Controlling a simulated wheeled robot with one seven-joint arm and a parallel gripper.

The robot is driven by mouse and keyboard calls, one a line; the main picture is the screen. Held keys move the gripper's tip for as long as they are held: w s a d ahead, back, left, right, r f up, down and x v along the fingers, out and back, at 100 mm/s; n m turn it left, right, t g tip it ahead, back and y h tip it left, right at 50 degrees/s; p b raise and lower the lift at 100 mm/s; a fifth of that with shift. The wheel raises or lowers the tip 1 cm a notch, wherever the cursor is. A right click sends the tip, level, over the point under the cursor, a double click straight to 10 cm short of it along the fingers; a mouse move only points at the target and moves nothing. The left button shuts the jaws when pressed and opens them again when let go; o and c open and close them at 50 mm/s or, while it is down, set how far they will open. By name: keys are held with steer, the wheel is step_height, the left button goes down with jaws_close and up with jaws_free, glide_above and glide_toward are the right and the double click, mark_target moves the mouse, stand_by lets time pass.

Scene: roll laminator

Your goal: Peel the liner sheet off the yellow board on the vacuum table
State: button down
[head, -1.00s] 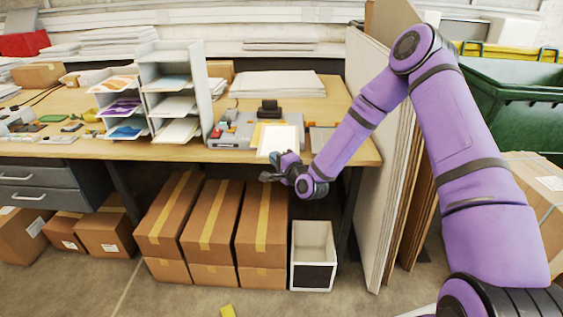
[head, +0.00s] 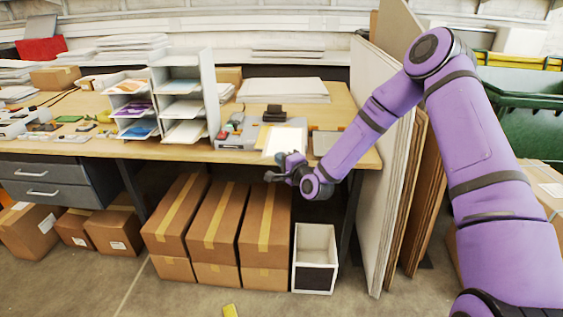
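The vacuum table (head: 232,141) is a grey, low unit on the workbench, right of the paper shelves. A white sheet (head: 285,139) lies over its right part, and only a thin yellowish edge, seemingly of the board, shows at the sheet's left. My gripper (head: 273,168) is in front of the bench edge, just below the sheet's near edge in the picture. It is small and dark here; whether its fingers are apart, or touch the sheet, I cannot tell. My purple arm reaches in from the right.
A grey flat plate (head: 325,143) lies right of the sheet. A white stack of sheets (head: 284,90) is behind. Cardboard boxes (head: 215,225) and an open white bin (head: 315,255) stand below the bench. Tall panels (head: 385,170) lean at its right end, close to my arm.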

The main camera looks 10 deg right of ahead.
steer(key=shift+r, duration=1.5)
